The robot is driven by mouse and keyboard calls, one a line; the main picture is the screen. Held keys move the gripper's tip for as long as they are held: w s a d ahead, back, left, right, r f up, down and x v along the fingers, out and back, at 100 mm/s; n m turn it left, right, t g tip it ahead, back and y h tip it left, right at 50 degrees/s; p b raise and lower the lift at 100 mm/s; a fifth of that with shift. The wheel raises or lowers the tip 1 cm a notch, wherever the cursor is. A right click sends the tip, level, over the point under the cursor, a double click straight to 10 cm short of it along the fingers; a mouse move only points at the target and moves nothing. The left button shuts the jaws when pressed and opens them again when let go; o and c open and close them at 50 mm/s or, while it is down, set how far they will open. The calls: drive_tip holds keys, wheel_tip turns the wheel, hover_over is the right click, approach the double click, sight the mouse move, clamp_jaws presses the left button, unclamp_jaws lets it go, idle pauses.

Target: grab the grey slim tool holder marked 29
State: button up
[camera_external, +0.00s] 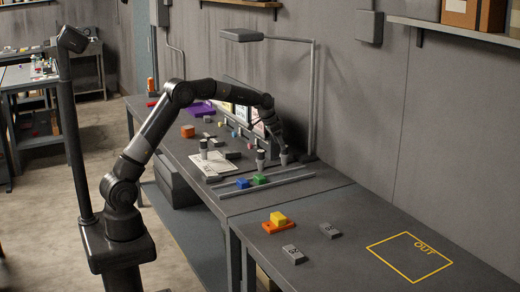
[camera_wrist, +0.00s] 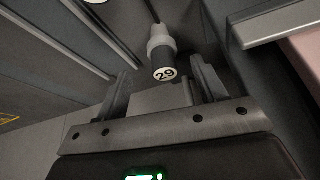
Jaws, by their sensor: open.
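The grey slim tool holder marked 29 (camera_wrist: 162,52) shows in the wrist view, with a lighter collar and a white round label reading 29. It lies just beyond and between the tips of my gripper (camera_wrist: 160,70), whose two fingers are spread apart with nothing held. In the external view my gripper (camera_external: 276,128) points down at the back of the bench, just above a small grey holder (camera_external: 284,157). No number can be read on it there. Two similar grey holders stand to its left, one close by (camera_external: 261,160) and one farther off (camera_external: 203,149).
A lamp post (camera_external: 311,100) rises just right of my gripper, near the wall. Blue (camera_external: 242,183) and green (camera_external: 260,179) blocks lie between grey rails in front. Upright cards (camera_external: 241,112) stand behind. The marked OUT square (camera_external: 410,257) on the right table is empty.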

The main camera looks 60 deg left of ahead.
sight(285, 153)
drive_tip(key=x, duration=0.7)
drive_tip(key=shift+w+a, duration=0.15)
drive_tip(key=shift+w, duration=0.1)
drive_tip(key=shift+r, duration=0.1)
drive_tip(key=c, duration=1.3)
